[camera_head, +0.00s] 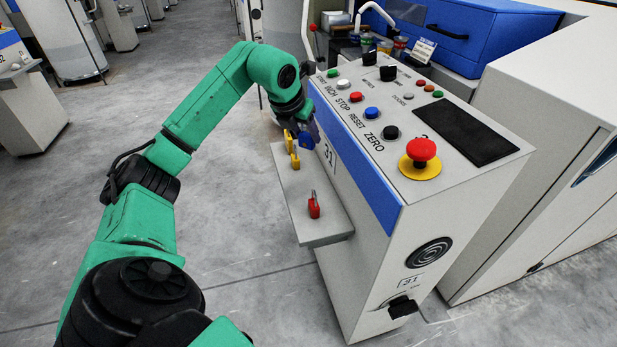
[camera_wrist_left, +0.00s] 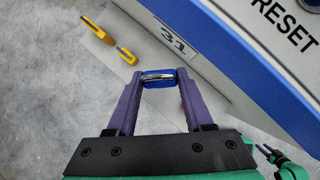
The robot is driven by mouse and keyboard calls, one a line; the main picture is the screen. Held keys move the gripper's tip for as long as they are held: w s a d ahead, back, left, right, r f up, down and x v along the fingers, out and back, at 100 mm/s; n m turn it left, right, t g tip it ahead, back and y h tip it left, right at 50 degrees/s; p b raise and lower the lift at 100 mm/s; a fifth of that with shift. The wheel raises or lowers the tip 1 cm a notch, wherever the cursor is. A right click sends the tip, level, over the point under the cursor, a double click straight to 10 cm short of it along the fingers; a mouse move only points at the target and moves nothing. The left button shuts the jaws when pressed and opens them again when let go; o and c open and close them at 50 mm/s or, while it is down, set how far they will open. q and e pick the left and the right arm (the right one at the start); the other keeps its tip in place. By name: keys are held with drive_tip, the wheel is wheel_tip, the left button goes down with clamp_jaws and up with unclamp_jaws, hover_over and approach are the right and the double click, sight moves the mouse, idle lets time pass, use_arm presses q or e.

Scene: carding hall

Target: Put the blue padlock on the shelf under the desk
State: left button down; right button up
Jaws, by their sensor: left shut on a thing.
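My left gripper (camera_head: 303,130) is shut on the blue padlock (camera_head: 306,141), at the far end of the shelf close to the console front. In the left wrist view the blue padlock (camera_wrist_left: 159,74) is between the two purple fingertips (camera_wrist_left: 158,80), with its metal shackle showing. The pale grey shelf (camera_head: 310,239) juts out from the front of the desk-like console (camera_head: 368,262), below its sloped button panel. I cannot tell whether the padlock touches the shelf.
Two yellow padlocks (camera_head: 289,143) stand near the shelf's far end, close to the blue one; they also show in the left wrist view (camera_wrist_left: 97,29). A red padlock (camera_head: 314,208) stands nearer. Bare shelf lies between. A red emergency button (camera_head: 421,150) tops the console.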

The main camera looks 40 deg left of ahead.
use_arm(q)
drive_tip(key=f+b, duration=0.1)
drive_tip(key=f, duration=0.6)
drive_tip(key=f+b, duration=0.1)
drive_tip(key=f, duration=0.6)
drive_tip(key=shift+w+f, duration=0.2)
drive_tip(key=shift+f, duration=0.05)
use_arm(e)
drive_tip(key=w+r, duration=0.2)
drive_tip(key=w, duration=0.1)
drive_tip(key=w+a+r, duration=0.1)
drive_tip(key=w, duration=0.1)
drive_tip(key=shift+a+r, duration=0.1)
use_arm(q)
drive_tip(key=shift+c, duration=1.4)
unclamp_jaws()
drive_tip(key=b+v, duration=0.2)
drive_tip(key=v, duration=1)
use_arm(e)
drive_tip(key=w+r, duration=0.1)
drive_tip(key=a+r, duration=0.1)
drive_tip(key=r, duration=0.1)
drive_tip(key=w+r, duration=0.1)
drive_tip(key=shift+w+a+r, duration=0.25)
drive_tip(key=shift+w+r, duration=0.05)
drive_tip(key=shift+r, duration=0.05)
